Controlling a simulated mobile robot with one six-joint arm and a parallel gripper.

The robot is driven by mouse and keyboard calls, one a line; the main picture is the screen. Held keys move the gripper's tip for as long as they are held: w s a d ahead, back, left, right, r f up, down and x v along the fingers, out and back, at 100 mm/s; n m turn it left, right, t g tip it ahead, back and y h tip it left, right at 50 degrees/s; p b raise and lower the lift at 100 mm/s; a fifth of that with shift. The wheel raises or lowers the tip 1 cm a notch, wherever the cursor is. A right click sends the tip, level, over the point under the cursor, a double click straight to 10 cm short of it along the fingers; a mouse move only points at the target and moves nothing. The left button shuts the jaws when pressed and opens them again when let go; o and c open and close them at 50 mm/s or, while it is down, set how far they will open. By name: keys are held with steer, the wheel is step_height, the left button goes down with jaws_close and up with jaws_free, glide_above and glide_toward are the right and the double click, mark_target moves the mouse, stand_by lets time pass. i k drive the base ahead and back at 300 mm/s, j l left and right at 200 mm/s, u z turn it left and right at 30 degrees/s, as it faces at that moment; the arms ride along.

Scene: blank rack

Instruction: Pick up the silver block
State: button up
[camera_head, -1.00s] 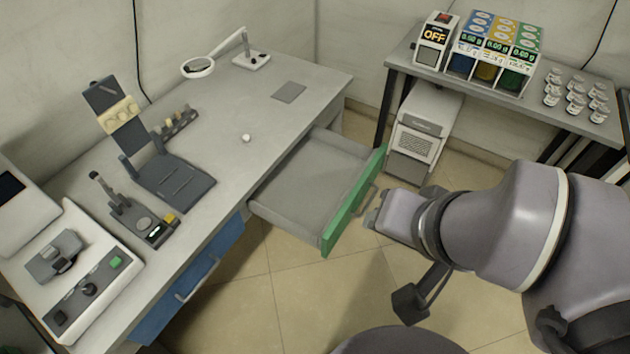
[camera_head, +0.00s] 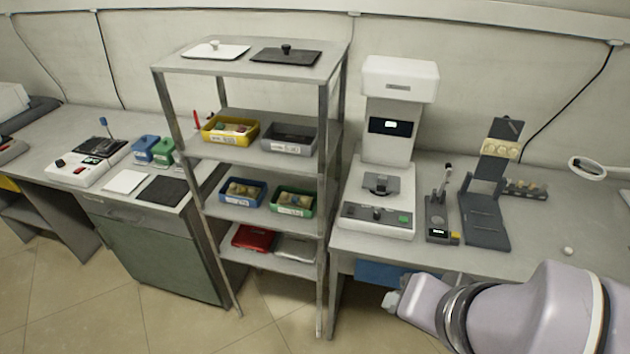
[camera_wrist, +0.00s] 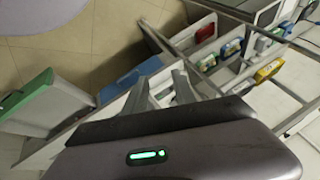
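I cannot make out a silver block in either view. The rack (camera_head: 333,130) holds a yellow bin (camera_head: 230,130) and a grey bin (camera_head: 289,138) on its upper shelf, with a blue bin (camera_head: 243,192) and a green bin (camera_head: 294,201) below. Pale pieces show in the yellow, blue and green bins; their details are too small to tell. My gripper (camera_head: 393,301) is in front of the right bench, apart from the rack. In the wrist view my gripper (camera_wrist: 161,88) has its two fingers apart, with nothing seen between them.
The right bench (camera_head: 545,238) carries a white machine (camera_head: 400,105) and a dark stand (camera_head: 484,220). A green-fronted drawer (camera_wrist: 27,92) stands open in the wrist view. The left cabinet (camera_head: 160,258) adjoins the rack. Floor in front of the rack is clear.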

mark_target(382, 178)
steer(key=i+l+u, duration=0.15)
steer(key=i, duration=0.4)
steer(key=i+l+u, duration=0.15)
steer(key=i+l, duration=0.3)
steer(key=i, duration=0.1)
